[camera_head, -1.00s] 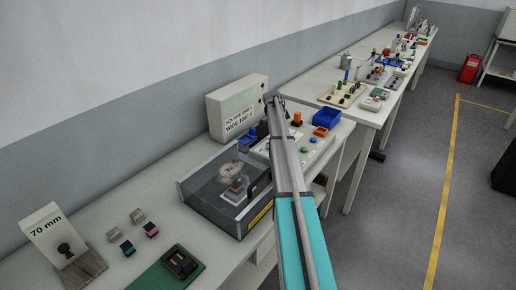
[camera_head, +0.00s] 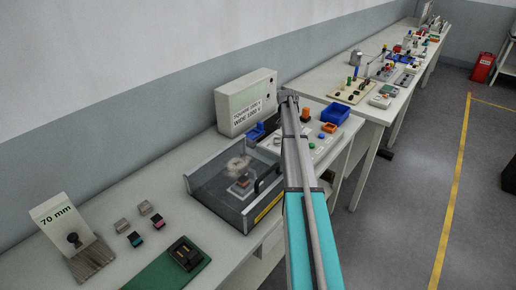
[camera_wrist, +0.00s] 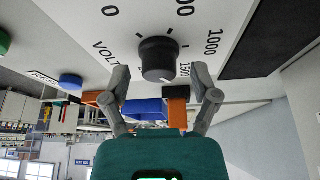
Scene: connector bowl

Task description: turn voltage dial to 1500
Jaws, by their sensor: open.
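The voltage dial is a black round knob (camera_wrist: 158,58) on a pale panel in the wrist view. Printed marks around it include 0, a partly cut-off number and 1000. I cannot tell where the knob points. My gripper (camera_wrist: 161,82) is open, with one finger on each side of the knob's lower part; contact is unclear. In the head view my gripper (camera_head: 289,96) is at the white sign box, and the dial cannot be made out.
A blue button (camera_wrist: 70,81) and a green button (camera_wrist: 4,42) are left of the dial in the wrist view. In the head view, a clear-lidded case (camera_head: 232,185) stands left of my arm. A blue bin (camera_head: 336,113) and an orange tray (camera_head: 328,128) lie to the right.

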